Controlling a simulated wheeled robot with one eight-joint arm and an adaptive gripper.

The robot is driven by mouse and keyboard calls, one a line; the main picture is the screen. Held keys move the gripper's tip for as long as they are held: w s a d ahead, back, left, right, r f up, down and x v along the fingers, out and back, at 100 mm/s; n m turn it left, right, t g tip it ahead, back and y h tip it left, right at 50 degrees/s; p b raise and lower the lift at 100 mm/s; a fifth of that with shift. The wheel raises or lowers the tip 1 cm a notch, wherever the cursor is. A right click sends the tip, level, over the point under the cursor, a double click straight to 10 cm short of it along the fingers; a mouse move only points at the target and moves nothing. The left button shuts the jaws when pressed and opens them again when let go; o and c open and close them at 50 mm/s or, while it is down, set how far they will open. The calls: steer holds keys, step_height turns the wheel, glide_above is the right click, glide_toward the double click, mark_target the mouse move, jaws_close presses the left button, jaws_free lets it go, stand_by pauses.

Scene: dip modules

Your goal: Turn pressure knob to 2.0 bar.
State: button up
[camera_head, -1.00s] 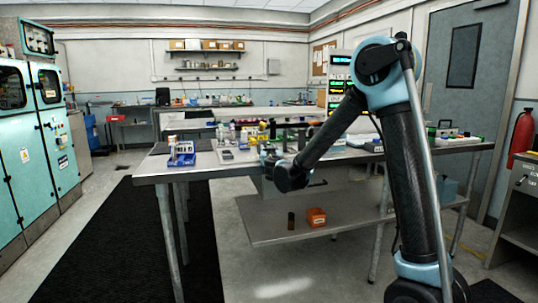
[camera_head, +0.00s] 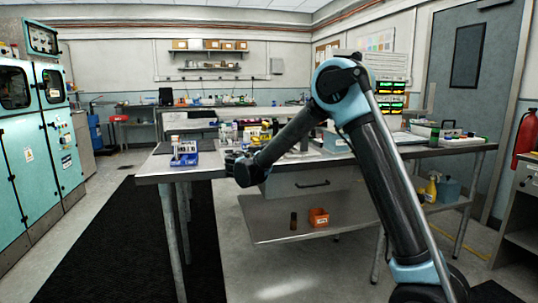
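My arm reaches from the lower right over the front edge of the metal workbench (camera_head: 205,171). My gripper (camera_head: 233,160) is at the arm's far end, near the bench's front edge and to the right of a blue bin (camera_head: 184,159). It is small, dark and partly hidden by my wrist, so I cannot tell whether its fingers are open or shut. I cannot make out a pressure knob or its reading. My arm hides part of the bench top and some items behind it.
A rack with lit green displays (camera_head: 391,95) stands behind my arm. Several small items crowd the bench's back. An orange bin (camera_head: 318,217) and a dark cylinder (camera_head: 293,221) are on the lower shelf. Teal cabinets (camera_head: 38,150) stand left. The floor over the black mat (camera_head: 110,245) is clear.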

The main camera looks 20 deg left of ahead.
steer(key=shift+a+m+h, duration=0.2)
steer(key=shift+m+h, duration=0.2)
steer(key=shift+h, duration=0.2)
steer(key=o, duration=1.1)
steer(key=shift+w, duration=0.1)
steer(key=shift+c, duration=0.2)
steer(key=shift+d, duration=0.15)
